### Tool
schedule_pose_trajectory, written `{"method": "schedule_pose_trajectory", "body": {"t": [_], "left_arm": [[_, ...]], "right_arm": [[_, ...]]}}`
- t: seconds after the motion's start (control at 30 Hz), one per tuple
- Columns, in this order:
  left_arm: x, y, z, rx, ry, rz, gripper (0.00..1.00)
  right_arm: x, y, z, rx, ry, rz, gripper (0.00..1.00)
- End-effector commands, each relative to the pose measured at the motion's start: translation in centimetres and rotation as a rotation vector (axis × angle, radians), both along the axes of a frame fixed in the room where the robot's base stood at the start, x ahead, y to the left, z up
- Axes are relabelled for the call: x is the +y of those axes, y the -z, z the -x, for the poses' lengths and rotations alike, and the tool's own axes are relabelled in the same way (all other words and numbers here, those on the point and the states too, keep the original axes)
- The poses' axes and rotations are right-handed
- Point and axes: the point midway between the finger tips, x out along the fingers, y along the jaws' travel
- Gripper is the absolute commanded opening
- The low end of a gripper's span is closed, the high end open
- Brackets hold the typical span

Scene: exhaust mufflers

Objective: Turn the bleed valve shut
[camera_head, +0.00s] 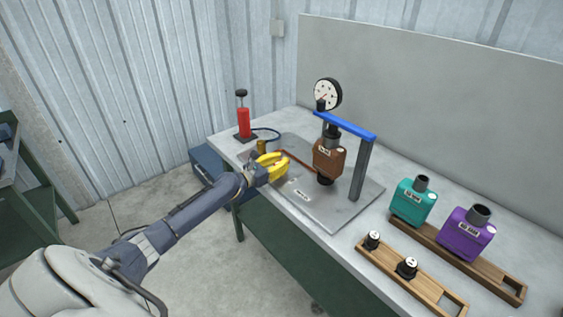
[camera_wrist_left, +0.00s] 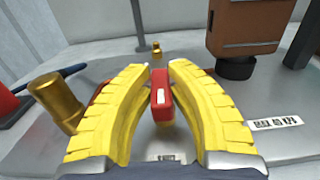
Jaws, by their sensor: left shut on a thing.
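My left gripper (camera_head: 272,166) reaches in from the left over the metal plate. Its yellow fingers (camera_wrist_left: 160,110) are closed around a red handle (camera_wrist_left: 161,96) with a small white mark, which I take to be the bleed valve's. The handle stands upright between the fingers, and its lower part is hidden in the head view by the fingers. A brass cylinder (camera_wrist_left: 57,103) stands left of the fingers, and a small brass fitting (camera_wrist_left: 156,47) lies beyond them. A white label (camera_wrist_left: 275,123) is on the plate to the right, too small to read surely. My right gripper is not in view.
A brown muffler (camera_head: 328,158) sits under a blue-topped frame (camera_head: 345,124) with a dial gauge (camera_head: 327,94). A red hand pump (camera_head: 244,122) stands behind the gripper. Teal (camera_head: 413,203) and purple (camera_head: 466,235) mufflers are on a wooden rack; plugs sit on another rack (camera_head: 410,280) in front.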

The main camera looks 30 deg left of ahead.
Motion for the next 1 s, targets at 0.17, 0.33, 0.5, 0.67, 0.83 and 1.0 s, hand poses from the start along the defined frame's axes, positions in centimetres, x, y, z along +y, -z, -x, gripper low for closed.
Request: {"method": "schedule_pose_trajectory", "body": {"t": [0.17,0.33,0.5,0.67,0.83,1.0], "left_arm": [[-0.1,-0.1,0.0,-0.002,0.000,0.001,0.26],[0.0,0.0,0.0,-0.001,0.000,0.000,0.42],[0.0,0.0,0.0,-0.001,0.000,0.000,0.42],[0.1,0.1,0.4,0.001,0.000,0.000,0.42],[0.6,0.1,2.0,0.001,0.000,0.000,0.42],[1.4,0.1,4.5,0.001,0.000,0.000,0.42]], "right_arm": [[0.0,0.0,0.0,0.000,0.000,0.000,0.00],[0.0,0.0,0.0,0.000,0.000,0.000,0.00],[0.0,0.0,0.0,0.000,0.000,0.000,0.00],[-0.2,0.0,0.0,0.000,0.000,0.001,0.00],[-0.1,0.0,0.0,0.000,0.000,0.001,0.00],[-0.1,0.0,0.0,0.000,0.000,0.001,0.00]]}}
